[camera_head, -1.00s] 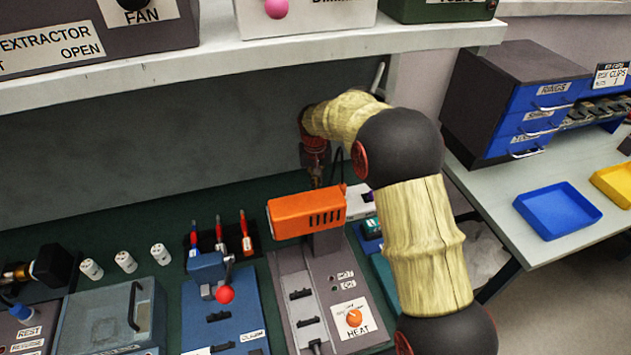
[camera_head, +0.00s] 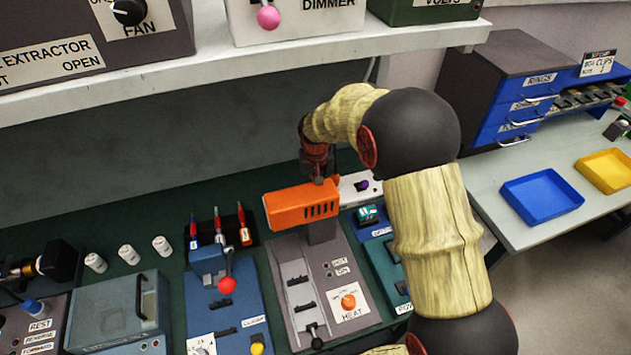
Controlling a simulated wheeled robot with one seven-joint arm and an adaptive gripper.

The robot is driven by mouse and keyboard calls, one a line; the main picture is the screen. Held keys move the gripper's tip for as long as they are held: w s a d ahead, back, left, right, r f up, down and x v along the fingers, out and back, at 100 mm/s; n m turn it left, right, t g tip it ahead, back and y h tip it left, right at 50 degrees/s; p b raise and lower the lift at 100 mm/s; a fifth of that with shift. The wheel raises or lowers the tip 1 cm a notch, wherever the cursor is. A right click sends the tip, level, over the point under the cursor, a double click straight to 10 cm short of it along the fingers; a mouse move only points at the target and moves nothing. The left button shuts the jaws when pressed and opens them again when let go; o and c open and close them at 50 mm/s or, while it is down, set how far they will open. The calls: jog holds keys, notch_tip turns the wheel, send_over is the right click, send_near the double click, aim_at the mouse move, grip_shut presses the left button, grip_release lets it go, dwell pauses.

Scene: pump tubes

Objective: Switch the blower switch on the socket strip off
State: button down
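A white strip (camera_head: 352,190) lies at the back of the bench, just right of the orange block. It looks like the socket strip. A small dark purple part (camera_head: 362,185) shows on its top. No blower label is readable, and the strip's left part is hidden behind the orange block and my gripper. My gripper (camera_head: 320,176) points down behind the orange block's top edge, just left of the visible strip. Its fingertips are hidden or too small to tell open from shut. I cannot tell whether it touches the strip.
The orange block (camera_head: 298,206) stands on the grey heat unit (camera_head: 300,262), directly in front of my gripper. A teal box (camera_head: 383,262) is to the right. The white shelf (camera_head: 200,80) overhangs the bench's back. Screwdrivers (camera_head: 218,226) stand left.

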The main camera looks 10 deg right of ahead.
jog(key=shift+s+f, duration=0.15)
jog(key=shift+s, duration=0.1)
dwell(0.4)
jog(key=shift+r+p, duration=0.6)
jog(key=shift+r, duration=0.55)
notch_tip(320, 180, up, 7)
jog(key=s, duration=0.1)
jog(key=shift+f, duration=0.15)
